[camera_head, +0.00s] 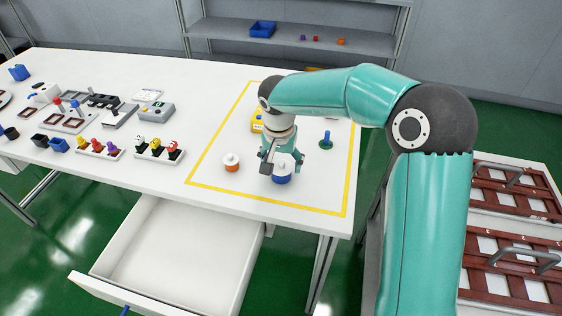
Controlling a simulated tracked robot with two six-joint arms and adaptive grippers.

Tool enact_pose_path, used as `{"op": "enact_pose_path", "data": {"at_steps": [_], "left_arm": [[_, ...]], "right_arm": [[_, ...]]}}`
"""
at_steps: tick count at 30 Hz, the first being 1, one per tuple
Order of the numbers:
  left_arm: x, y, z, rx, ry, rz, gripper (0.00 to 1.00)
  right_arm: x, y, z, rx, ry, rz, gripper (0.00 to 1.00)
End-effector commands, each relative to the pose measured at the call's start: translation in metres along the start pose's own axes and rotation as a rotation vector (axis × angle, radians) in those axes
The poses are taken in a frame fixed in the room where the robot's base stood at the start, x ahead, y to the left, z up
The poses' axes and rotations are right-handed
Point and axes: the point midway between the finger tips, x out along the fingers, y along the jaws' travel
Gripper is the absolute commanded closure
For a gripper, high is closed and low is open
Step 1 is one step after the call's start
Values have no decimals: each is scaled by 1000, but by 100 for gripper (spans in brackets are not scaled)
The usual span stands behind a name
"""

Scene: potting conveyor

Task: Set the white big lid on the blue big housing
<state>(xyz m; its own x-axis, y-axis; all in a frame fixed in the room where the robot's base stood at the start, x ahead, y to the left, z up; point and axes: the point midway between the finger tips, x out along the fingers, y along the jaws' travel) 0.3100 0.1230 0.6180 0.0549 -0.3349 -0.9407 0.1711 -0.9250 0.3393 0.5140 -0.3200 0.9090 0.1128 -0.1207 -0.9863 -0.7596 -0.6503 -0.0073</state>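The blue big housing (282,179) stands on the white table inside the yellow outline, in the head view. The white big lid (284,168) is on top of it, with its upper part partly hidden by my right gripper. My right gripper (281,166) points down over the lid. Its two dark fingers stand apart, one at each side of the lid, and look open; contact with the lid is too small to make out. My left gripper is not in view.
A small orange housing with a white lid (231,162) stands to the left. Several colored parts fill the table's left side. An open drawer (178,255) juts out in front.

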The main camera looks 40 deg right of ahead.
Motion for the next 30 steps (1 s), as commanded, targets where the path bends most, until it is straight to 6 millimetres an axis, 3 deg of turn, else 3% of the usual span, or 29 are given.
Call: {"op": "enact_pose_path", "data": {"at_steps": [14,20,30], "left_arm": [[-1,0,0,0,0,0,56],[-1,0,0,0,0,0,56],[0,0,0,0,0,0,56]], "right_arm": [[-6,-1,-1,0,2,-2,12],[-35,-1,-1,0,4,-5,12],[-100,-1,-1,0,3,-4,12]]}}
